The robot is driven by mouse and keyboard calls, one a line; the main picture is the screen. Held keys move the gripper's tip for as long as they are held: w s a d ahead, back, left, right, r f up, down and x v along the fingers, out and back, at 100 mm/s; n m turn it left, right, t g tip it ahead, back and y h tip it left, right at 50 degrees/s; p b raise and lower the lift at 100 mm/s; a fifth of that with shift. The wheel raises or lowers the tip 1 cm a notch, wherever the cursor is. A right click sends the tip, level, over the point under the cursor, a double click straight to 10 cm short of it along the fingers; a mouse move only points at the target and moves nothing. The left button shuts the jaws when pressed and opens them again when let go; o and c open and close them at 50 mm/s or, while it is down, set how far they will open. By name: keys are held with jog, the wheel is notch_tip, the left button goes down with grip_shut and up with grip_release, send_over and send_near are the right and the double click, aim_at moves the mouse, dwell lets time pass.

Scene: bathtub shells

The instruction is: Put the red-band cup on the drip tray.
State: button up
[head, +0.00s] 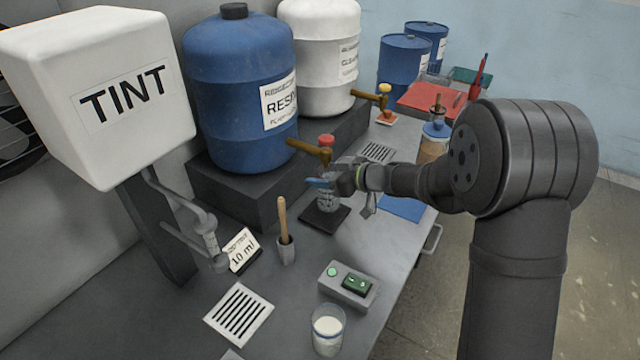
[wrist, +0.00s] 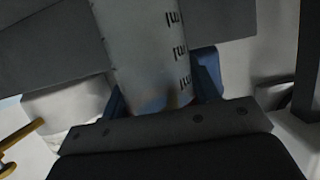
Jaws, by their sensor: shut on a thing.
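My gripper (head: 325,182) is shut on a clear cup (head: 327,201) below the red-topped brass tap. The cup is upright, over a dark square plate (head: 324,219); I cannot tell whether it touches it. In the wrist view the cup (wrist: 150,50) shows dark graduation marks between the blue fingers of my gripper (wrist: 162,92). A white slotted tray (head: 239,314) lies at the front left of the bench, and another slotted tray (head: 377,152) lies farther back. I cannot tell which is the drip tray.
A cup with whitish contents (head: 327,332) stands at the front beside a grey switch box (head: 348,286). A wooden-handled tool in a holder (head: 285,240) and a 10 ml sign (head: 241,250) stand near. Blue resin drum (head: 225,110) and white TINT tank (head: 110,125) stand behind.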

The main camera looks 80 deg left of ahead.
jog(key=f, duration=0.2)
jog(key=shift+s+a+f, duration=0.4)
jog(key=shift+f, duration=0.35)
jog(key=shift+f, duration=0.15)
jog(key=o, duration=1)
jog(key=shift+o, duration=0.2)
jog(key=v, duration=1.2)
